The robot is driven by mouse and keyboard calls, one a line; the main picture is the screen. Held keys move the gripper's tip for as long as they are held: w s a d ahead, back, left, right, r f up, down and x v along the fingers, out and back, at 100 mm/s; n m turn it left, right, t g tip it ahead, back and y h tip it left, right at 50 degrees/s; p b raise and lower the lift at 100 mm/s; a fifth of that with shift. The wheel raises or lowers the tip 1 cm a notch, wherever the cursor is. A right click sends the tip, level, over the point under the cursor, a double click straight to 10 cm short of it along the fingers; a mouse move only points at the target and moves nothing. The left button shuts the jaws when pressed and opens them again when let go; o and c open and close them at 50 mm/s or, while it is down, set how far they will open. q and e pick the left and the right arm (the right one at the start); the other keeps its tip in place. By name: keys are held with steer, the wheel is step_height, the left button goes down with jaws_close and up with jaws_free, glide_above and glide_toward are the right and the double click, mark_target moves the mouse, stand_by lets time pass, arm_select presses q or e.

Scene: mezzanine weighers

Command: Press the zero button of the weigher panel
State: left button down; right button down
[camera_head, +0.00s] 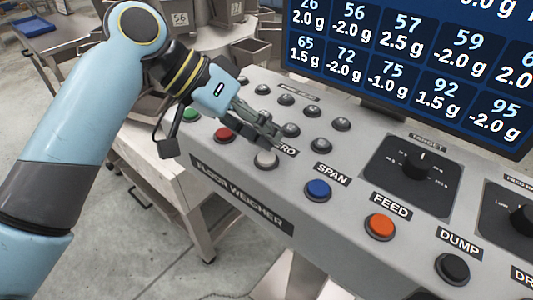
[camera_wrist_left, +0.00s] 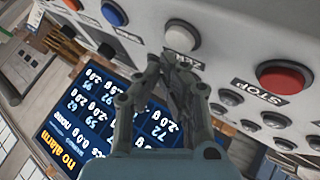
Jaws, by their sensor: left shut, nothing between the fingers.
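The weigher panel (camera_head: 240,205) is a grey sloped console with a row of coloured buttons. The zero button (camera_head: 266,159) is a whitish round button between the red and blue ones; its label is partly covered by my gripper. The zero button also shows in the left wrist view (camera_wrist_left: 181,38), at the top just beyond the fingertips. My left gripper (camera_head: 276,138) is shut and empty, with its tips over the label just behind the button. In the left wrist view the fingers (camera_wrist_left: 174,62) seem apart from the button. My right gripper is out of view.
A red button (camera_head: 223,135) and a green button (camera_head: 192,115) lie left of it. A blue SPAN button (camera_head: 318,189), an orange FEED button (camera_head: 380,226) and a black DUMP button (camera_head: 453,268) lie right. Small knobs (camera_head: 291,130) and a screen (camera_head: 410,65) stand behind.

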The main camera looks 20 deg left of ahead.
mark_target(266, 153)
arm_select(q)
steer(key=shift+f, duration=0.1)
steer(key=shift+f, duration=0.3)
steer(key=shift+f, duration=0.45)
stand_by(0.7)
steer(key=shift+r, duration=0.1)
steer(key=shift+r+p, duration=0.75)
steer(key=shift+p, duration=0.4)
step_height(266, 153, up, 5)
steer(key=p, duration=0.5)
steer(key=shift+r+p, duration=0.1)
steer(key=shift+p, duration=0.3)
